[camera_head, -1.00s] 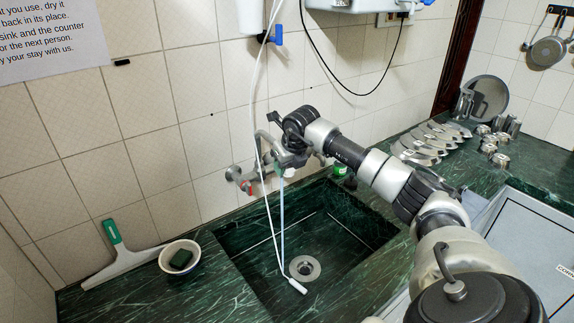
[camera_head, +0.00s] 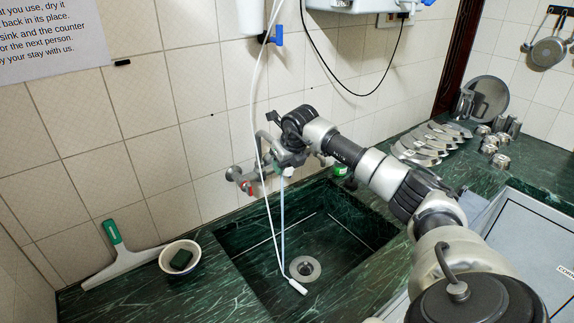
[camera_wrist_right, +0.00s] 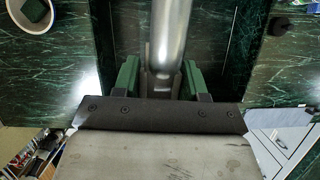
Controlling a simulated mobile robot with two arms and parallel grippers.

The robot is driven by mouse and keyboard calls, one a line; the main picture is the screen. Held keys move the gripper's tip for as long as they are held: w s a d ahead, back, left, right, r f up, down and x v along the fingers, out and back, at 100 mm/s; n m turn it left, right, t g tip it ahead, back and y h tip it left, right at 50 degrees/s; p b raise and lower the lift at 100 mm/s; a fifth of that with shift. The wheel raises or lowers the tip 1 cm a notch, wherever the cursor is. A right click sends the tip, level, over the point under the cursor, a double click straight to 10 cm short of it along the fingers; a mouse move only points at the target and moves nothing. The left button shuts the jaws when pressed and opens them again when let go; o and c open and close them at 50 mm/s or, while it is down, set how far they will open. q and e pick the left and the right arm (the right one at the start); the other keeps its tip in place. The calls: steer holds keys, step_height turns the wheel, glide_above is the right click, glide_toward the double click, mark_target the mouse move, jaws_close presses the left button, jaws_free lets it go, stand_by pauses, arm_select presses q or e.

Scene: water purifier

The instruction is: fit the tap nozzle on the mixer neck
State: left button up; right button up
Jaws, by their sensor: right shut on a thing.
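The wall mixer (camera_head: 246,178) has red on its handle, and its grey neck (camera_head: 266,140) curves out over the sink. My right gripper (camera_head: 286,160) is at the outer end of the neck. In the right wrist view the silver neck (camera_wrist_right: 171,32) runs down to between the two green fingers (camera_wrist_right: 160,82). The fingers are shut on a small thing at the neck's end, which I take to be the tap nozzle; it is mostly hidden. A small pale piece shows just below the gripper in the head view. I cannot tell whether nozzle and neck are joined. My left gripper is out of view.
A thin white hose (camera_head: 262,120) hangs past the gripper into the green marble sink (camera_head: 330,235). A bowl with a sponge (camera_head: 180,257) and a squeegee (camera_head: 118,260) lie left of the sink. Metal dishes (camera_head: 425,142) stand at the back right.

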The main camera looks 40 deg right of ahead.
steer(key=shift+w+d, duration=0.2)
steer(key=shift+w, duration=1.15)
steer(key=o, duration=1)
steer(key=shift+r, duration=0.1)
steer(key=shift+s+r, duration=0.1)
steer(key=shift+r, duration=0.3)
steer(key=b+v, duration=0.3)
steer(key=v, duration=0.6)
steer(key=shift+s+r, duration=0.15)
steer(key=shift+r, duration=0.2)
